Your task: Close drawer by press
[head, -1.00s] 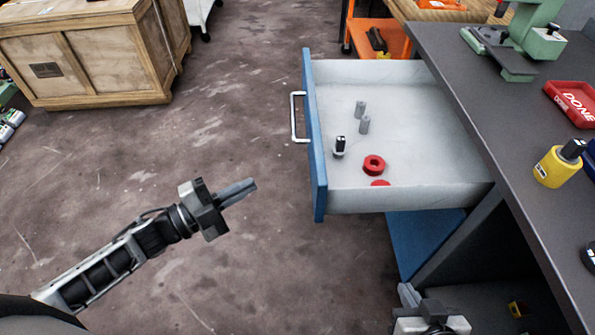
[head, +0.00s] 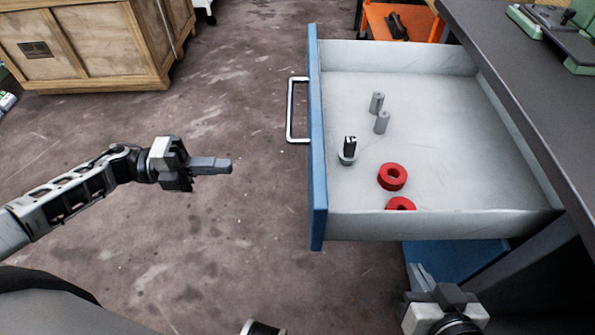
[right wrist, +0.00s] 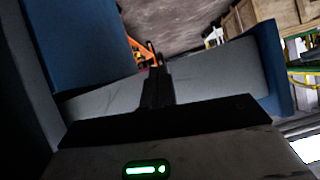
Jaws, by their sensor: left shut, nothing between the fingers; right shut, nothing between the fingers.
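The drawer (head: 440,226) is pulled out of the dark workbench, with a blue front panel (head: 317,150) facing left and a silver handle (head: 291,110) on it. My left gripper (head: 230,166) is shut and empty. It hangs in the air to the left of the drawer front, a little below handle height in the picture, and is apart from it. My right gripper (head: 420,277) is shut and empty, low in front of the drawer's near side wall. In the right wrist view its fingers (right wrist: 157,82) show before the drawer's grey side wall (right wrist: 218,82).
In the drawer lie two red rings (head: 392,177), two grey cylinders (head: 382,122) and a small black-and-white part (head: 348,150). The workbench top (head: 510,70) is at the right. A wooden crate (head: 90,45) stands at the back left. The floor left of the drawer is clear.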

